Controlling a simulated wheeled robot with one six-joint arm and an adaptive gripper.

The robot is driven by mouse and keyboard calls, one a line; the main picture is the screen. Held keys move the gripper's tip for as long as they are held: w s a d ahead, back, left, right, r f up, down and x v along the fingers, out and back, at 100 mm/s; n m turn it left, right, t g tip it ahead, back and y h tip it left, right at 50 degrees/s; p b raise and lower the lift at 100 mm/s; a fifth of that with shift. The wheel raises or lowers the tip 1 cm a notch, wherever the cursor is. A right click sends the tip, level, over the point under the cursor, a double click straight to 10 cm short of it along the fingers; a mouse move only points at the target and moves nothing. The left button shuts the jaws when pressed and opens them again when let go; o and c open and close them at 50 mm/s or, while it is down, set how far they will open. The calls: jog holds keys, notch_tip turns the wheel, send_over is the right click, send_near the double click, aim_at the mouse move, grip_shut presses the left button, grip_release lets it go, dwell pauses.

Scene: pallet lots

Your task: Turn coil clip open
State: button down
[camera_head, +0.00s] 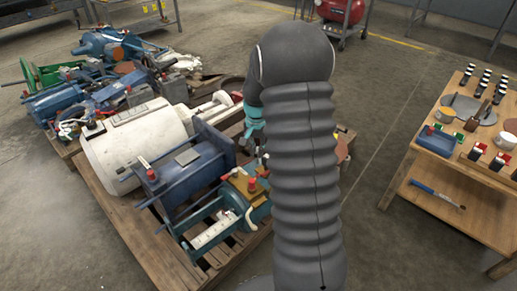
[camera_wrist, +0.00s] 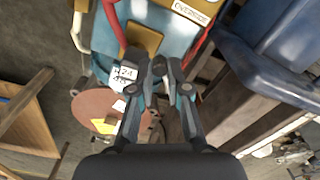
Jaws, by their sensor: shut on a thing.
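My gripper (camera_wrist: 148,72) is in the middle of the wrist view, its fingertips close together at the edge of a light-blue machine. It is shut on a small part that I take to be the coil clip; the fingertips mostly hide it. The machine carries a yellow plate (camera_wrist: 145,38), an OVERRIDE label (camera_wrist: 190,12) and red bars. A white tag (camera_wrist: 124,73) with dark marks sits just left of the fingertips. In the head view, the teal machine (camera_head: 262,208) is on the pallet; my arm hides the fingertips there.
A blue frame (camera_head: 190,165) and a large white motor (camera_head: 130,150) crowd the wooden pallet (camera_head: 150,240). More machines lie at the back left. A wooden workbench (camera_head: 425,165) with tools stands right, with bare floor between. A brown disc (camera_wrist: 95,110) shows below the tag.

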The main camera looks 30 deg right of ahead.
jog(key=shift+a, duration=0.35)
jog(key=shift+w+a+m, duration=0.1)
jog(key=shift+m, duration=0.2)
jog(key=shift+w+a+m+p, duration=0.3)
jog(key=shift+w+m, duration=0.1)
jog(key=shift+m, duration=0.85)
jog(key=shift+w+a+m+p, duration=0.3)
jog(key=shift+w+m, duration=0.1)
jog(key=shift+m, duration=0.8)
jog(key=shift+w+a+m+p, duration=0.3)
jog(key=shift+w+m, duration=0.1)
jog(key=shift+m, duration=0.85)
jog(key=shift+w, duration=0.15)
jog(key=c, duration=1.1)
grip_release()
jog(key=shift+c, duration=0.2)
jog(key=shift+d, duration=0.1)
